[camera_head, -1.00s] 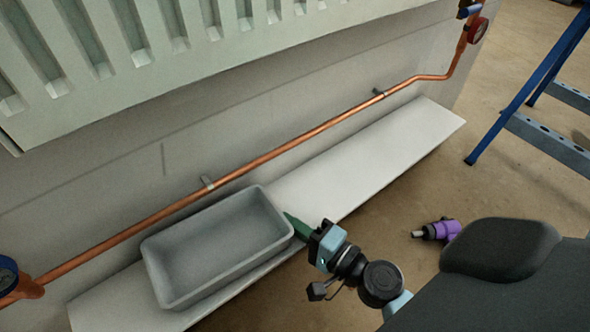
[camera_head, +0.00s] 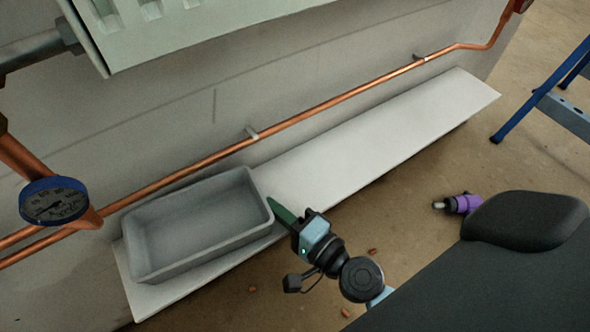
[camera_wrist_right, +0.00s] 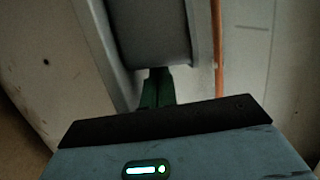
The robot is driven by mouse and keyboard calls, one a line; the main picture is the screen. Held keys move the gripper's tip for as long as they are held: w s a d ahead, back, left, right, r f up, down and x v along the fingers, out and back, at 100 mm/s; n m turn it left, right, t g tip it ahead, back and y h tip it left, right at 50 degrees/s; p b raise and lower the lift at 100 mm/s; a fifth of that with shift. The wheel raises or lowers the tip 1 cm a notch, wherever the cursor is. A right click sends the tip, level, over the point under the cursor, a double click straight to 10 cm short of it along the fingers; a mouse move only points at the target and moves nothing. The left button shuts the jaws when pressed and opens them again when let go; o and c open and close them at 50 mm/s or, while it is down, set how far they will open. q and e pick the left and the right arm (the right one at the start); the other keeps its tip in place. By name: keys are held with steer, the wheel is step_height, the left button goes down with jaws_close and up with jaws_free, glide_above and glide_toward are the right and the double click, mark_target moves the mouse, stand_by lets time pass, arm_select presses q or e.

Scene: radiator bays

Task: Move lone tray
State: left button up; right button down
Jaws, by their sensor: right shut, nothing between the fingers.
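The lone grey tray (camera_head: 200,222) is an empty open box on the left part of the white shelf (camera_head: 385,136), under the copper pipe. My right gripper (camera_head: 272,200) has green fingers, shut with nothing between them, and their tips are at the tray's right end. In the right wrist view the shut green fingers (camera_wrist_right: 157,88) point at the grey tray wall (camera_wrist_right: 155,35). I cannot tell whether they touch it. My left gripper is not in view.
A copper pipe (camera_head: 340,98) runs along the wall behind the tray. A blue gauge (camera_head: 53,201) is at the left. A blue ladder (camera_head: 545,88) and a purple tool (camera_head: 463,204) stand or lie at the right. The shelf right of the tray is clear.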

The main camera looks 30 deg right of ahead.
steer(key=shift+a, duration=0.3)
steer(key=shift+s+d+f, duration=0.1)
steer(key=shift+s+d, duration=0.05)
steer(key=shift+s, duration=0.35)
steer(key=b+v, duration=0.3)
steer(key=v, duration=0.3)
steer(key=shift+s, duration=0.35)
steer(key=shift+d+r, duration=0.1)
steer(key=shift+r, duration=0.15)
